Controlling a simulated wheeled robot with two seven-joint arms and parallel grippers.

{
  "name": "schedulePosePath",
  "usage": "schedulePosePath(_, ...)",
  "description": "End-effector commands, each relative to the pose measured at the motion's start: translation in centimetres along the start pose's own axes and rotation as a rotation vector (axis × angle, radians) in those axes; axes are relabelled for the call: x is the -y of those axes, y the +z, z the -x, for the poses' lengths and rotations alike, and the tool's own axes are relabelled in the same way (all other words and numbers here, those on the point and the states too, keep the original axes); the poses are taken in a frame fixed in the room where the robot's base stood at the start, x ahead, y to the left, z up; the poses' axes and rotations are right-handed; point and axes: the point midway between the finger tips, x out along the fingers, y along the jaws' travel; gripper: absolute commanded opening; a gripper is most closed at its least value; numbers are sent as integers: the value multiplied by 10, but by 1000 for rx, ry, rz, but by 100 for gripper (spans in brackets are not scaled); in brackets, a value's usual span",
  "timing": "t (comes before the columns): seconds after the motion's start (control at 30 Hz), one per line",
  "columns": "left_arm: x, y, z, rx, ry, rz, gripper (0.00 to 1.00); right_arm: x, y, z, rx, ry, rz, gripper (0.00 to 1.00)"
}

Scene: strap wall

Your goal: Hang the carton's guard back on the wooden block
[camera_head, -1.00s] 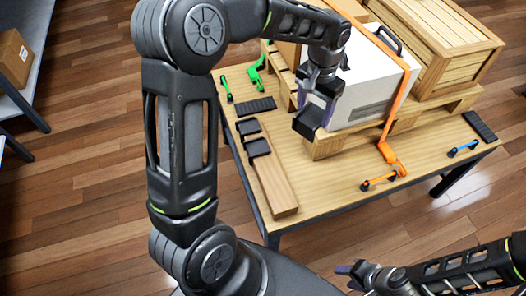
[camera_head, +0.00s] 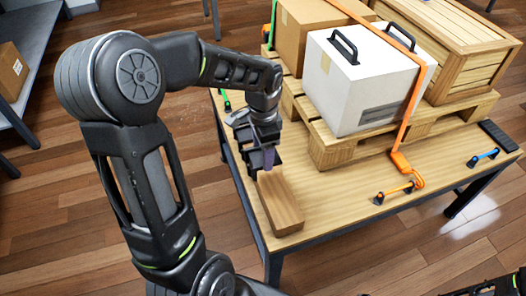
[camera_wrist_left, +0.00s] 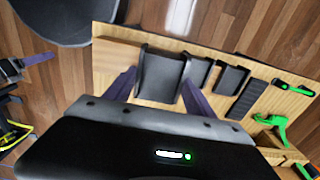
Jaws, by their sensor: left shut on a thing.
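My left gripper (camera_head: 262,158) is at the wooden block (camera_head: 282,205) on the near left of the table. In the left wrist view its purple fingers stand on either side of a black guard (camera_wrist_left: 158,75), shut on it. This guard is at the block, beside two other black guards (camera_wrist_left: 197,72) (camera_wrist_left: 232,80) in a row. I cannot tell whether it rests on the block. The near end of the block is bare. My right gripper, partly seen with a purple finger, is at the left edge of the wrist view (camera_wrist_left: 36,60); its opening is unclear.
A white box (camera_head: 345,90) with black handles and an orange strap (camera_head: 410,110) stands on a pallet (camera_head: 335,150). A brown carton (camera_head: 305,30) and a wooden crate (camera_head: 455,50) are behind it. A black strip (camera_wrist_left: 247,99) lies beyond the guards.

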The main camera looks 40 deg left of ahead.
Motion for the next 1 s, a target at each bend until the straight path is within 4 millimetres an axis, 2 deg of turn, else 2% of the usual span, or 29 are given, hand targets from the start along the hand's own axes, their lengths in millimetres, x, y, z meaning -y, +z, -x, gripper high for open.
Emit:
schedulePosePath(0.27, 0, 0, -12, 0, 0, 1, 23, -4, 0, -10, 0, 0, 0, 42)
schedulePosePath(1.0, 0, -2, -75, 0, 0, 0, 23, -24, 1, -61, 0, 0, 0, 42)
